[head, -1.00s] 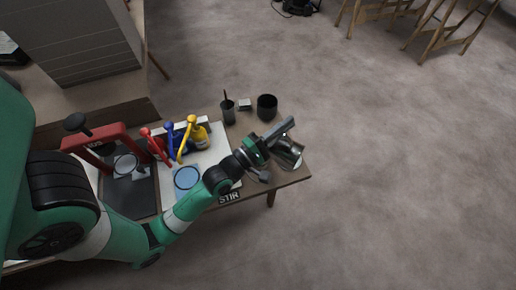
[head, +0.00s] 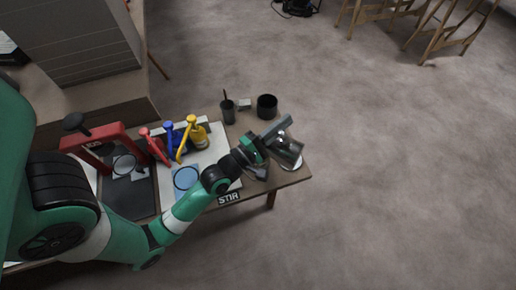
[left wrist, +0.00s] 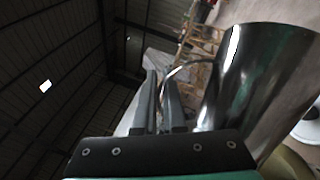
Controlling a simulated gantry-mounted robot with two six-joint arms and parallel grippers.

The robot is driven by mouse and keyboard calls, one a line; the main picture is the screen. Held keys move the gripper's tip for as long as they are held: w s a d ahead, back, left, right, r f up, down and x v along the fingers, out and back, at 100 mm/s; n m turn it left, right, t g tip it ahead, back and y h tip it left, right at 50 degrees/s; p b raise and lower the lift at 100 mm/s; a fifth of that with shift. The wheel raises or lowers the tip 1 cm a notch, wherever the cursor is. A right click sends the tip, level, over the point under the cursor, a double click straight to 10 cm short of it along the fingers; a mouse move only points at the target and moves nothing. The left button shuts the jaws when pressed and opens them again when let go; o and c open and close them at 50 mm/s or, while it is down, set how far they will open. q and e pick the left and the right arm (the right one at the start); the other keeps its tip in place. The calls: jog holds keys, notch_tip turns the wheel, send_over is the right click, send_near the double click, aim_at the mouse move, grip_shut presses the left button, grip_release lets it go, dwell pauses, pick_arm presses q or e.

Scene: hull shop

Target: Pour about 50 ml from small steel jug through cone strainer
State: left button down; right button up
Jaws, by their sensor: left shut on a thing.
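My left gripper (head: 268,146) is at the right end of the table, shut on the small steel jug (head: 288,149). In the left wrist view the shiny jug (left wrist: 262,85) fills the right side and looks tilted. The gripper's two fingers (left wrist: 163,100) are close together at its thin curved handle (left wrist: 184,70). A pale round rim (head: 291,166) shows just below the jug in the head view; I cannot tell whether it belongs to the cone strainer. I see no liquid. My right gripper is out of view.
Behind the jug stand a black cup (head: 267,106) and a dark holder (head: 228,112). A red frame (head: 92,139) stands farther left. A STIR label (head: 229,197) marks the front edge.

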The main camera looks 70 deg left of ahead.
aim_at(284, 137)
pick_arm(q)
jog(key=shift+a, duration=0.1)
jog(key=shift+w+d+r+m+p, duration=0.25)
jog(key=shift+d+r+m+p, duration=0.15)
jog(key=shift+p, duration=0.35)
jog(key=shift+w+d+f+m+h+p, duration=0.25)
jog(key=shift+w+d+f+m+h, duration=0.1)
jog(key=shift+d+m, duration=0.15)
jog(key=shift+w+d+f+m+h+p, duration=0.25)
jog(key=shift+d+f+m, duration=0.1)
jog(key=shift+d+m, duration=0.15)
jog(key=shift+a, duration=0.1)
